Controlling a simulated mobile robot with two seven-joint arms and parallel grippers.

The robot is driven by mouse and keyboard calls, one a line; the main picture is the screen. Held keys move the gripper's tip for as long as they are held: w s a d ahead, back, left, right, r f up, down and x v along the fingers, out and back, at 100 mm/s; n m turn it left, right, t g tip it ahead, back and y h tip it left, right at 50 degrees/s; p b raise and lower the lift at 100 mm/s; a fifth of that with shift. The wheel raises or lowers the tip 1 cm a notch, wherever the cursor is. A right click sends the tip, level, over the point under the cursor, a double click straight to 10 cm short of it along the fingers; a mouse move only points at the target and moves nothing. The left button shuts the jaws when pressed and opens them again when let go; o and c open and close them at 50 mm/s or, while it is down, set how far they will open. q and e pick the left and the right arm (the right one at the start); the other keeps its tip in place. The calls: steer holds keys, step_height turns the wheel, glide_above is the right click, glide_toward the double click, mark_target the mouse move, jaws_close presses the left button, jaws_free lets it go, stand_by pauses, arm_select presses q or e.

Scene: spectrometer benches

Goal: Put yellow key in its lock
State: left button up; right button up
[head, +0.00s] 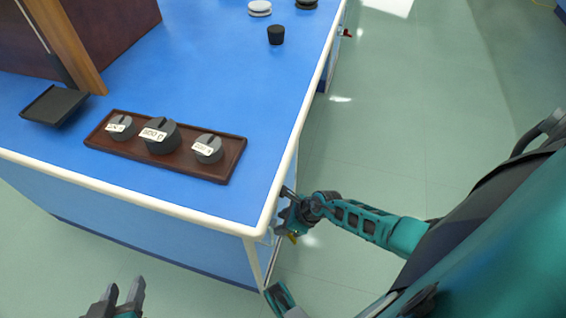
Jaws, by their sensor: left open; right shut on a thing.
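My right gripper (284,222) is at the right end of the blue bench, just below the tabletop edge and close to its side. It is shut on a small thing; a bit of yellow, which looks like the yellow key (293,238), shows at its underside. Most of the key is hidden by the gripper. I cannot make out the lock in this view. My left gripper (125,288) is open and empty at the bottom left, in front of the bench and apart from it.
The blue bench (225,85) has a pale raised rim. A brown tray (236,165) on it holds three grey labelled weights (163,137). A black tray (52,104), a brown wooden case (85,30) and a black cup (276,35) also stand there. Green floor (420,120) is open to the right.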

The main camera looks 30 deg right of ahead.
arm_select(q)
steer(key=shift+f+b, duration=0.75)
arm_select(e)
steer(key=shift+f, duration=0.8)
steer(key=o, duration=0.7)
steer(key=shift+o, duration=0.2)
steer(key=shift+p+v, duration=1)
steer(key=shift+v, duration=0.05)
steer(key=shift+s+d+r+p, duration=0.2)
steer(key=shift+r+p, duration=0.4)
steer(key=shift+s+d+r+p, duration=0.2)
steer(key=shift+s+r+p, duration=0.1)
steer(key=shift+r+p, duration=0.25)
arm_select(q)
step_height(320, 180, up, 8)
steer(key=p, duration=0.5)
steer(key=shift+s+a, duration=0.15)
steer(key=shift+a, duration=0.1)
arm_select(e)
steer(key=v, duration=0.6)
arm_select(q)
steer(key=shift+a+f, duration=0.1)
arm_select(e)
steer(key=shift+s+d, duration=0.1)
